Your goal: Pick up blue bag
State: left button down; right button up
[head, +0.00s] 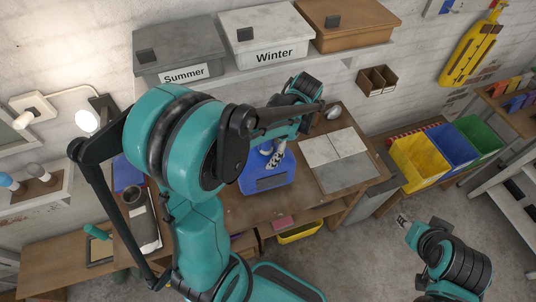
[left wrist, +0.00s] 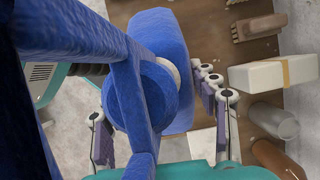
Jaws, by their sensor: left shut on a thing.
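In the left wrist view the bag's blue fabric and straps (left wrist: 150,95) fill the left and middle, close to the camera. The left gripper's fingers (left wrist: 160,115) lie on both sides of a blue part and are shut on it. Whether the bag is clear of the bench is hard to tell. My right gripper (head: 404,222) is at the lower right, away from the bag; its jaw opening is unclear.
The workbench (head: 235,213) holds grey tiles (head: 340,160) right of the bag. In the left wrist view a brush (left wrist: 258,27), a white box (left wrist: 272,75) and a grey cylinder (left wrist: 273,120) lie nearby. Yellow (head: 415,162), blue and green bins stand right. Lidded boxes sit on a shelf behind.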

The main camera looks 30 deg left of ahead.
pick_arm(q)
jog(key=shift+r, duration=0.45)
jog(key=w+d+r+p, duration=0.1)
jog(key=w+r, duration=0.6)
jog(key=w, duration=0.4)
jog(key=shift+w+d, duration=0.2)
jog(key=shift+w, duration=0.15)
jog(key=shift+s+f, duration=0.1)
